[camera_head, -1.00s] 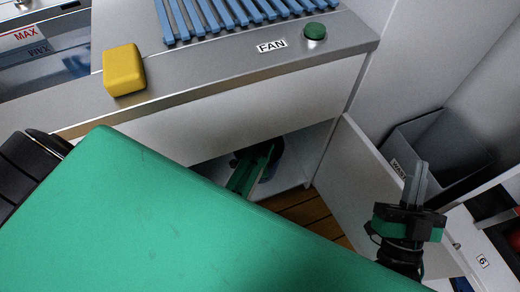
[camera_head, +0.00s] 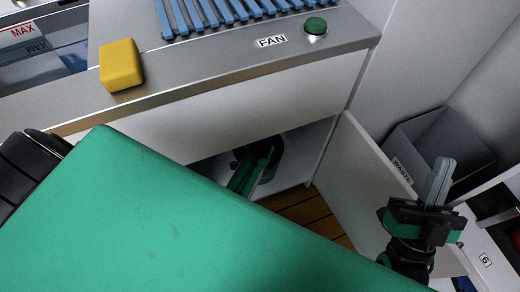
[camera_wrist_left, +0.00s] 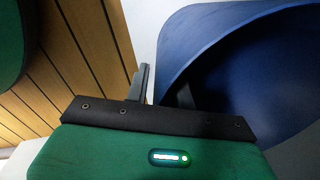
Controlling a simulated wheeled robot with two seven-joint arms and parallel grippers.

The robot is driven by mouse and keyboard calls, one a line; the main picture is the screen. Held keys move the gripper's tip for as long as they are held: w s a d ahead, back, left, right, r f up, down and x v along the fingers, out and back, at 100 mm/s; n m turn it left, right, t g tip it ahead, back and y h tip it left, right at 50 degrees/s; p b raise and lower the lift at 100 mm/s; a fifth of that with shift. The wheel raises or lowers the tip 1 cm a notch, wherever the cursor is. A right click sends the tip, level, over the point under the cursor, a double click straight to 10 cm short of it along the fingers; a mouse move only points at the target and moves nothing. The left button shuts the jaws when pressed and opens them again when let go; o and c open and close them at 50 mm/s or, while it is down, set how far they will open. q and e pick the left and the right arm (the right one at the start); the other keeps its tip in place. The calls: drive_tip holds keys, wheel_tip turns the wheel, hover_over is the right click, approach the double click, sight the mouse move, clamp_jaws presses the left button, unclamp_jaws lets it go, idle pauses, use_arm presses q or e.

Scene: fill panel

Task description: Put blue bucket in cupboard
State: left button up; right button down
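The blue bucket (camera_wrist_left: 215,40) fills the right of the left wrist view, its open mouth showing. My left gripper (camera_wrist_left: 163,90) is at the bucket's rim, one finger outside the wall and one dark finger inside. Whether they press on the wall is unclear. In the head view my green left forearm reaches into the cupboard, and its fingertips are hard to make out. My right gripper (camera_head: 441,180) is shut and empty, in front of the open cupboard door (camera_head: 365,190).
A yellow block (camera_head: 121,65) lies on the counter, near a green FAN button (camera_head: 315,26) and a blue slatted grille (camera_head: 225,12). A grey WASTE bin (camera_head: 440,140) stands at the right. Wooden slatted floor (camera_head: 310,212) shows below the cupboard.

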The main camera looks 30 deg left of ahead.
use_arm(q)
drive_tip(key=shift+r, duration=0.1)
